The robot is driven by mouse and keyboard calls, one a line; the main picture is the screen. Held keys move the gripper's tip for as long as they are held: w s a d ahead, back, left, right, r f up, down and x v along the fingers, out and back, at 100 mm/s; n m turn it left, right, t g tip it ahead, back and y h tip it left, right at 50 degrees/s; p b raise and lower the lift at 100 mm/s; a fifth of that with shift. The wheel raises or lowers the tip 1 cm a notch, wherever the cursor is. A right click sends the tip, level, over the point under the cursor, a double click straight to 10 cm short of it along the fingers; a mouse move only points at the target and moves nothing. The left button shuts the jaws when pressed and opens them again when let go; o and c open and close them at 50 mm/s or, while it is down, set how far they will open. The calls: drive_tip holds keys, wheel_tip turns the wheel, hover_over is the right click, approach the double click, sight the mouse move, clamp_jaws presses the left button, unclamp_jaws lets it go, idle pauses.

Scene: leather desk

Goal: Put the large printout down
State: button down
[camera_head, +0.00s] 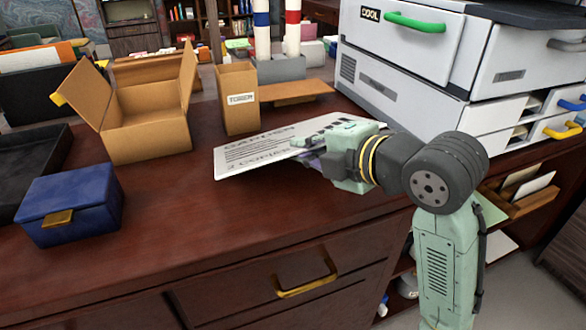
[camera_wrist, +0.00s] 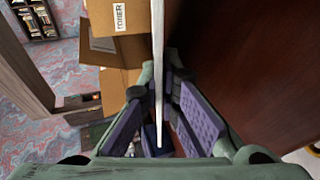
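The large printout (camera_head: 250,150) is a white sheet or board with dark printed lettering. In the head view it extends left from my gripper (camera_head: 310,146), over the desk beside the upright cardboard box. My gripper has hold of its right part and covers some of the print. In the wrist view the printout (camera_wrist: 158,60) shows edge-on as a thin white strip between the purple finger pads of my gripper (camera_wrist: 160,75). The fingers close in on its two faces. The printout looks roughly level, with the lower finger between it and the desk; the exact gap is unclear.
The dark wooden desk (camera_head: 200,225) is bare in front of the printout. A large grey printer (camera_head: 400,70) stands behind at right.

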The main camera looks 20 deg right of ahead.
drive_tip(key=c, duration=2)
unclamp_jaws()
drive_tip(key=shift+o, duration=0.2)
drive_tip(key=shift+s, duration=0.1)
drive_tip(key=p+v, duration=0.1)
drive_tip(key=v, duration=0.7)
wheel_tip(320, 180, up, 7)
drive_tip(key=s+p, duration=0.2)
drive_tip(key=p, duration=0.2)
drive_tip(key=shift+s+d+p, duration=0.25)
drive_tip(key=shift+d+p, duration=0.15)
drive_tip(key=shift+d, duration=0.05)
